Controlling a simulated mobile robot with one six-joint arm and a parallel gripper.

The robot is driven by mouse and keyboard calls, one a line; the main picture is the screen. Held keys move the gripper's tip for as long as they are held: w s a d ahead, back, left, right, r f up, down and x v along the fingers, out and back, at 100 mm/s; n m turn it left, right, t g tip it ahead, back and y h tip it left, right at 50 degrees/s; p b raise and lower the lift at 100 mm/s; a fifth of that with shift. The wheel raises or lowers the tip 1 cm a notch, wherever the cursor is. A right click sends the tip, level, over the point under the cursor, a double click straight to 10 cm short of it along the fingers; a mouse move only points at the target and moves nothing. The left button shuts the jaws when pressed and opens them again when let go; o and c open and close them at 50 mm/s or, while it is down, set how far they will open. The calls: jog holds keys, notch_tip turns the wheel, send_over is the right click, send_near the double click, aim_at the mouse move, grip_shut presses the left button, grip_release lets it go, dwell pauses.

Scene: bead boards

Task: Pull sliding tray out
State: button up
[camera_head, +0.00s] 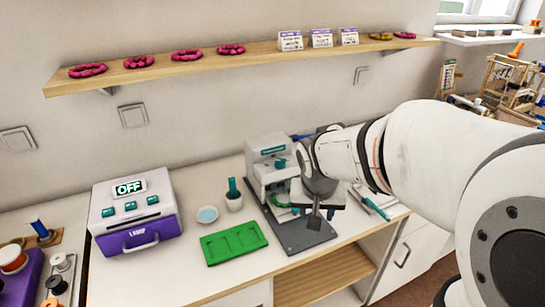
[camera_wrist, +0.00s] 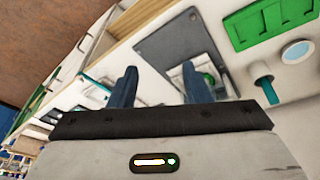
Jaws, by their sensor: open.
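A white and teal press-like machine (camera_head: 272,160) stands on the counter with a dark grey flat plate (camera_head: 300,232) reaching out from its foot toward the front edge. The plate also shows in the wrist view (camera_wrist: 187,42). I cannot tell which part of it is the sliding tray. A green ring-shaped part (camera_head: 281,199) sits low in the machine, partly hidden. My gripper (camera_head: 314,218) hangs over the plate, in front of the machine's right side. In the wrist view, its two dark fingers (camera_wrist: 157,72) are apart with nothing between them. My wrist hides part of the machine.
A green board with recesses (camera_head: 234,252), a white dish (camera_head: 207,214) and a cup with a teal handle (camera_head: 234,202) stand left of the plate. A purple-white box reading OFF (camera_head: 136,222) is farther left. A teal pen-like tool (camera_head: 374,206) lies right.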

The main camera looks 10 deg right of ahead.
jog(key=w+f+m, duration=0.1)
jog(key=w+f, duration=0.3)
jog(key=w, duration=0.1)
jog(key=w+f, duration=0.5)
jog(key=w, duration=0.1)
jog(key=w+a+f+m+t, duration=0.1)
jog(key=w+f, duration=0.4)
jog(key=shift+w+a+f+m+h, duration=0.1)
jog(key=shift+w+f+m+h, duration=0.05)
jog(key=shift+m+h, duration=0.15)
grip_shut()
